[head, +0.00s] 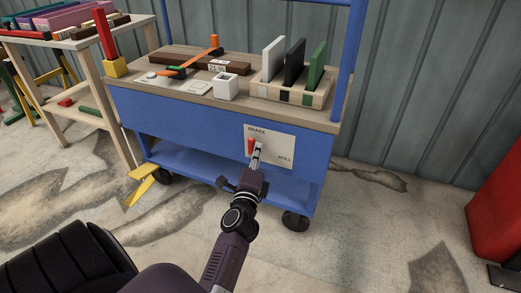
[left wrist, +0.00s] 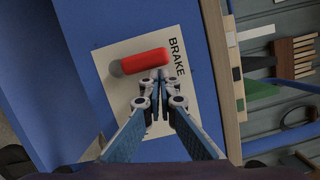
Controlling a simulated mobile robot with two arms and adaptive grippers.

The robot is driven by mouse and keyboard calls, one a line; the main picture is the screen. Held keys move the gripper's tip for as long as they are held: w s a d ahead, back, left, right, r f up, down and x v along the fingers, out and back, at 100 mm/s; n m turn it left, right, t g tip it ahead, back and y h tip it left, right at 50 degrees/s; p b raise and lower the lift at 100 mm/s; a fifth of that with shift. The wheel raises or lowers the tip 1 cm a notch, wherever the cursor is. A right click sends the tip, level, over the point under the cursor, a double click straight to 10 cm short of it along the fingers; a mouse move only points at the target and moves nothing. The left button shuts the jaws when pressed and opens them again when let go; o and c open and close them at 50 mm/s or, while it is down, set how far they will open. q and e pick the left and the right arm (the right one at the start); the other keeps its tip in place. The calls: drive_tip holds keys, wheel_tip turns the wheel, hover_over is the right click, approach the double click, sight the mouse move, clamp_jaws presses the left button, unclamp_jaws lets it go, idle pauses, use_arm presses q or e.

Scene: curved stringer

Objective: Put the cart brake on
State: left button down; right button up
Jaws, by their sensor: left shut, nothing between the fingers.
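The blue cart (head: 180,120) carries a white plate (head: 283,147) on its front, with BRAKE at its upper left and ROLL at its lower right. A red handle (head: 251,146) is on the plate just below the word BRAKE. In the left wrist view the handle (left wrist: 145,62) lies across the plate (left wrist: 125,100), its right end close to BRAKE. My left gripper (head: 258,150) is shut and empty, its tips (left wrist: 160,74) right beside the handle. I cannot tell whether they touch it. My right gripper is not in view.
The cart top holds a wooden rack (head: 290,91) with upright panels, a white cup (head: 225,87) and an orange-handled tool (head: 190,61). A yellow pedal (head: 143,181) sticks out at the lower left. A wooden shelf (head: 75,42) stands left; a red cabinet (head: 502,205) stands right.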

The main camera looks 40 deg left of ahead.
use_arm(q)
drive_tip(key=shift+a+r, duration=0.1)
drive_tip(key=shift+r, duration=0.05)
idle(0.5)
drive_tip(key=shift+r, duration=0.25)
approach(260, 112)
drive_tip(key=x, duration=0.4)
drive_tip(key=shift+w+a, duration=0.15)
drive_tip(key=shift+w, duration=0.1)
